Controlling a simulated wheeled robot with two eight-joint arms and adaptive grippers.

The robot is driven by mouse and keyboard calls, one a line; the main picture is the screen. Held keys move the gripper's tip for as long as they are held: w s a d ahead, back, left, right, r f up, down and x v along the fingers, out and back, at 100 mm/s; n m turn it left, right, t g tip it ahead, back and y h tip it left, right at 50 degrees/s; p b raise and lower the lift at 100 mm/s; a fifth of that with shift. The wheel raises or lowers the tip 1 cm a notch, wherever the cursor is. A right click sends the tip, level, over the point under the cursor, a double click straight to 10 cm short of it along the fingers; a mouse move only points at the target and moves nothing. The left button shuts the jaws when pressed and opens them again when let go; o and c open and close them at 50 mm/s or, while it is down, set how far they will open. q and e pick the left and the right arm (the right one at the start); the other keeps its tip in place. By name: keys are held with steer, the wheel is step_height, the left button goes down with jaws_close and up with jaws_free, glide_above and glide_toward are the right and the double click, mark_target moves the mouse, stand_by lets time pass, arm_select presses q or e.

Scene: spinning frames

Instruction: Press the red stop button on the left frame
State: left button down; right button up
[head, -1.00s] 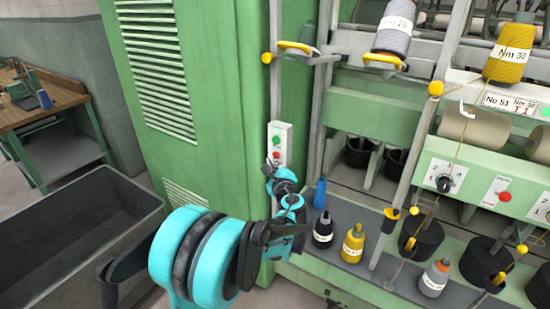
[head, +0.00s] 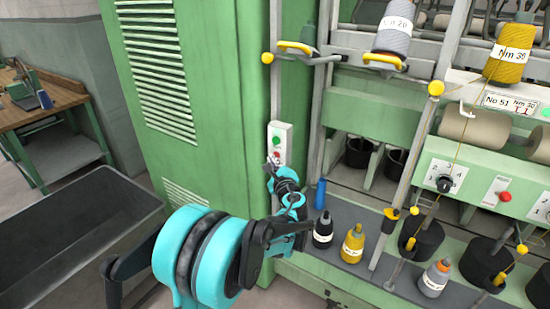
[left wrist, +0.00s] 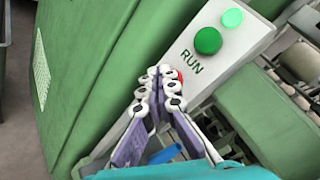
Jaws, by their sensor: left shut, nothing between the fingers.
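A pale control box (head: 287,135) is fixed to the post at the right edge of the green cabinet. It carries a green button and, below it, the red stop button (head: 276,155). My left gripper (head: 272,164) is shut and empty, its fingertips right at the red button and covering part of it. In the left wrist view, the fingertips (left wrist: 160,72) are closed together and a sliver of the red button (left wrist: 180,76) shows beside them. The green button (left wrist: 208,41) is labelled RUN. I cannot tell whether the fingertips touch the red button. My right gripper is out of view.
Another red button (head: 505,196) is on the panel farther right. A dark bin (head: 75,215) stands at the left.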

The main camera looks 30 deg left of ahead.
arm_select(q)
steer(key=shift+w, duration=0.15)
stand_by(0.4)
steer(key=shift+s, duration=0.9)
steer(key=s, duration=0.5)
steer(key=shift+a, duration=0.25)
stand_by(0.5)
